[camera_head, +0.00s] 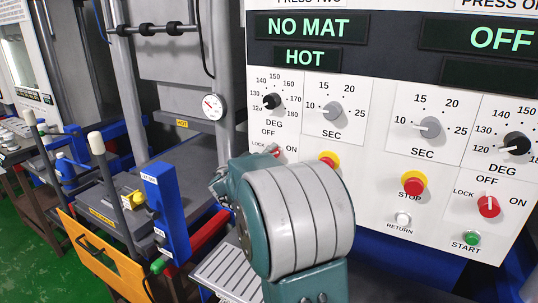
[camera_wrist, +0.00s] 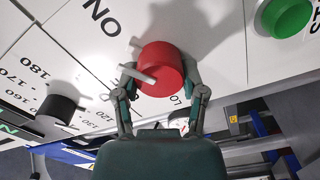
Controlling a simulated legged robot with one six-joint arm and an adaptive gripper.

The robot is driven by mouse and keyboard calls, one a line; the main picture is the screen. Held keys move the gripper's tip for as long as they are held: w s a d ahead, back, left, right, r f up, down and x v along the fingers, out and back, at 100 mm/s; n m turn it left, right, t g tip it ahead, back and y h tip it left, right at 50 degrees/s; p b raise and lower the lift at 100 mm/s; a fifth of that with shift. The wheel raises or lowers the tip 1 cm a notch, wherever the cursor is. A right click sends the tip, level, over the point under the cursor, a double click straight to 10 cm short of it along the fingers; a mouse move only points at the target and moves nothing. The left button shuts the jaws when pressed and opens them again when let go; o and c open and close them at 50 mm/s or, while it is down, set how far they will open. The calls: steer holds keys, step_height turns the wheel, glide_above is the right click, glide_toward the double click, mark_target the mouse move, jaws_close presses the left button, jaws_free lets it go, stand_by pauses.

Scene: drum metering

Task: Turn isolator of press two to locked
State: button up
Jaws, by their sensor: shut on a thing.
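The isolator of press two is a red round knob (camera_wrist: 162,70) in the wrist view, with a white bar across its face pointing left. ON is printed at its upper left; part of LOCK shows at its lower right. OFF is not readable there. My gripper (camera_wrist: 160,78) is shut on the knob, one finger on each side. In the head view only a small part of the isolator (camera_head: 276,151) shows among the LOCK, OFF and ON labels, above my arm. My arm hides the fingers there, and the pointer's exact setting is unclear.
The control panel (camera_head: 365,190) carries a yellow-collared red button (camera_head: 328,159) close to my arm. A green button (camera_wrist: 288,15) shows in the wrist view. Press one's red isolator (camera_head: 488,206) is at right. A blue post (camera_head: 166,212) stands left of my arm.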

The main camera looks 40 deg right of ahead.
steer(key=n, duration=0.7)
steer(key=shift+f, duration=0.35)
steer(key=n, duration=0.6)
steer(key=shift+f+n, duration=0.1)
steer(key=shift+n, duration=0.2)
steer(key=n, duration=0.7)
steer(key=shift+s+f, duration=0.1)
steer(key=shift+s, duration=0.05)
steer(key=n, duration=0.6)
steer(key=shift+n, duration=0.4)
steer(key=o, duration=1.1)
steer(key=shift+o, duration=0.2)
steer(key=shift+r, duration=0.2)
